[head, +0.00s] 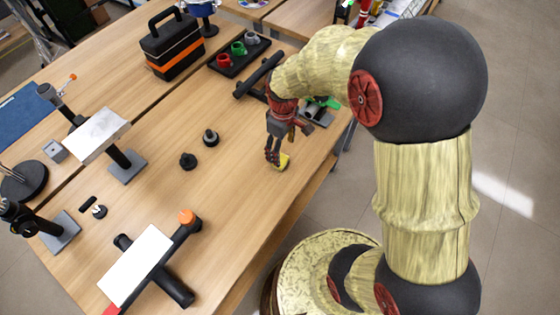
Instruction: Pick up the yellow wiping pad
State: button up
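The yellow wiping pad (281,163) is a small yellow patch on the wooden table, near its right edge. My gripper (273,160) points down at the pad, with its dark fingers at the pad's left side and partly in front of it. The fingers and pad overlap in this view, so I cannot tell whether they touch. The gap between the fingertips is too small to read. The pad appears to be at table level.
A black tray (239,57) with coloured cups and a black-orange toolbox (173,45) are behind. A white-topped stand (136,264) is in front. The table (225,190) is bare between.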

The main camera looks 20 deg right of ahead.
aim_at(283, 162)
notch_tip(283, 162, down, 8)
jog(key=b, duration=0.3)
jog(key=shift+s+r, duration=0.1)
jog(key=shift+r, duration=0.1)
jog(key=shift+d, duration=0.1)
jog(key=c, duration=1)
